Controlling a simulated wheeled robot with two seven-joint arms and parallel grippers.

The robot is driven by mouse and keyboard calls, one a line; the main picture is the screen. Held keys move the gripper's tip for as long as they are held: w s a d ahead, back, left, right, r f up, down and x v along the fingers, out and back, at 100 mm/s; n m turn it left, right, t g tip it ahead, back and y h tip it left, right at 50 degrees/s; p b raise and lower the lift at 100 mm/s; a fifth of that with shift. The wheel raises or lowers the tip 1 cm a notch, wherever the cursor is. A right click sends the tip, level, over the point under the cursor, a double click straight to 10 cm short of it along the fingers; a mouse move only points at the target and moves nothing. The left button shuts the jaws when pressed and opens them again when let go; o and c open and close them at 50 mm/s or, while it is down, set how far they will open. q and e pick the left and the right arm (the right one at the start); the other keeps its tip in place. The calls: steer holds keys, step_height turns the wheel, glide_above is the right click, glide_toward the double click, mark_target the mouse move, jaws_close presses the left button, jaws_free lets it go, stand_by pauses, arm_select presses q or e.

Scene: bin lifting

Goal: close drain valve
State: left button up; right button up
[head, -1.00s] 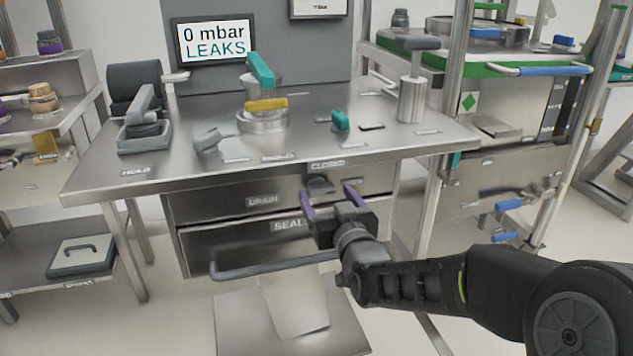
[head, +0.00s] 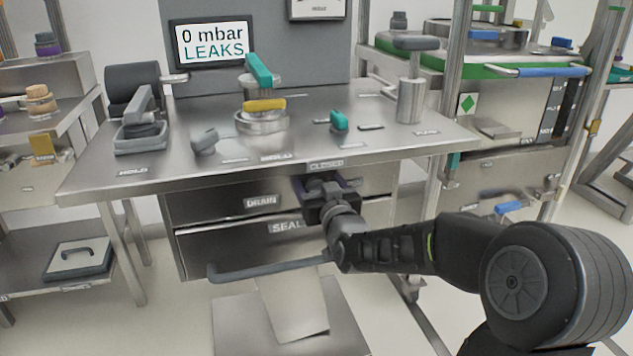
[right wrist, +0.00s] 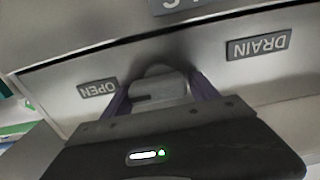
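The drain valve is a grey handle (head: 318,180) on the front panel under the table edge, below the CLOSED label (head: 326,165) and right of the DRAIN label (head: 262,202). My right gripper (head: 325,184) is at the handle in the head view and hides much of it. In the right wrist view, the valve handle (right wrist: 157,84) sits between the two purple fingers of the right gripper (right wrist: 160,97), which are spread on either side of it. I cannot tell whether they touch it. The OPEN label (right wrist: 97,88) shows upside down. My left gripper is not in view.
A grey bar handle (head: 265,269) juts out below the SEAL panel. The steel table (head: 300,150) above carries a yellow-topped fitting (head: 264,106), a teal knob (head: 339,121) and other levers. A screen (head: 212,43) reads 0 mbar LEAKS. A rack with blue handles stands on the right.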

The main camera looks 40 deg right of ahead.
steer(key=c, duration=1.1)
